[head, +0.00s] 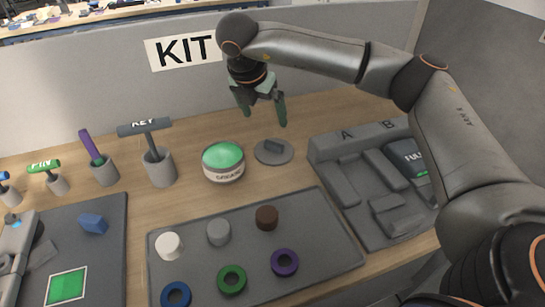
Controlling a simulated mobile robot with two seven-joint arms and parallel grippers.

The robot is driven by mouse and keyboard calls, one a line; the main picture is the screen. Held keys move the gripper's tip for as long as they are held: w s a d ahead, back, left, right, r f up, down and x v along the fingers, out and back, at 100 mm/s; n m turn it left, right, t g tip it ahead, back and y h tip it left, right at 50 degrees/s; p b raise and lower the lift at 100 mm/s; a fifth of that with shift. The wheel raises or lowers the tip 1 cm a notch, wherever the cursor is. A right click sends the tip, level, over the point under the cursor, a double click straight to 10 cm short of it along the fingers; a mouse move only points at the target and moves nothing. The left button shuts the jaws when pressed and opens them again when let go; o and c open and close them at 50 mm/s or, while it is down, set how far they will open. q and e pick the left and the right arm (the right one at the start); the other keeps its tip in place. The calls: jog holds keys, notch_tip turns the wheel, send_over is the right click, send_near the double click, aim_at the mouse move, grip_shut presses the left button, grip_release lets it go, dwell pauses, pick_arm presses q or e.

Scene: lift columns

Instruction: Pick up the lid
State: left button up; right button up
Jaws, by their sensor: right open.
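The lid (273,152) is a flat grey disc with a small raised bar handle, lying on the wooden table. Just left of it stands a round tin (223,174) labelled GREASE, its top showing green. The lid and the tin are apart. My right gripper (264,113) reaches in from the right and points down above and slightly behind the lid. Its green fingers are apart with nothing between them. My left gripper does not show.
A grey tray (335,262) with several pegs and rings lies in front. A grey fixture marked A and B (325,150) stands at the right. Upright tools in cups, including the KEY tool (158,166), stand at the left. A partition marked KIT (110,95) closes the back.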

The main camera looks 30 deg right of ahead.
aim_at(274, 143)
jog(key=p+x, duration=0.1)
jog(key=x, duration=1.1)
jog(key=shift+s+f, duration=0.1)
jog(key=c, duration=1.4)
